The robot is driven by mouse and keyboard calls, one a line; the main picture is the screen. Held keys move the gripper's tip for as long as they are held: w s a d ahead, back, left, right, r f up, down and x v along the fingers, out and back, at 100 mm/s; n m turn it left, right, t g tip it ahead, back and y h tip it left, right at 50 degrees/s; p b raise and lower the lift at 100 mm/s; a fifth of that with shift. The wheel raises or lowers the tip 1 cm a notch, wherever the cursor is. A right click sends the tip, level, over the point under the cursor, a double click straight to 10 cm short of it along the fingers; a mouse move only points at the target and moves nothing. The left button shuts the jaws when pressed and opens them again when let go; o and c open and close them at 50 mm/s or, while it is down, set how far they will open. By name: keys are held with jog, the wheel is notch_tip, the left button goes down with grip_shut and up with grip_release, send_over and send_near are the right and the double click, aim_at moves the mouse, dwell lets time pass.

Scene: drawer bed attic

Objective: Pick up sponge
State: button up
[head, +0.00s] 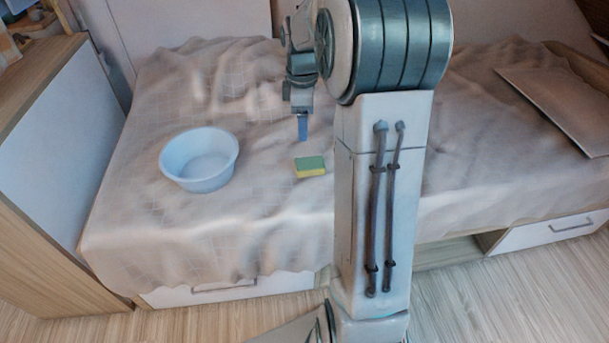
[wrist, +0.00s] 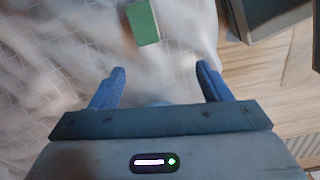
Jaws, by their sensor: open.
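The sponge (head: 310,166) is a small green and yellow block lying on the bed's rumpled beige cover, just right of the bowl. It also shows in the wrist view (wrist: 142,22) at the top, beyond my fingertips and a little left of the middle between them. My gripper (head: 303,130) points down above the cover, just behind the sponge in the head view. In the wrist view my gripper (wrist: 160,75) has its two blue fingers spread apart with nothing between them.
A pale blue bowl (head: 199,160) stands left of the sponge. The bed (head: 270,225) has drawers in its front. A flat pale panel (head: 555,100) lies at the right. A wooden-sided cabinet (head: 45,180) stands at the left. The cover around the sponge is clear.

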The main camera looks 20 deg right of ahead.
notch_tip(320, 180, down, 6)
jog(key=w+d+r+n+b, duration=0.1)
jog(key=w+d+n+b, duration=0.1)
jog(key=w+d, duration=0.1)
jog(key=b, duration=0.3)
send_over(310, 162)
jog(key=f, duration=0.8)
jog(key=shift+a+f, duration=0.2)
jog(key=shift+d+f+b, duration=0.2)
jog(key=shift+f+b, duration=0.8)
jog(key=shift+f, duration=1.9)
jog(key=c, duration=1.1)
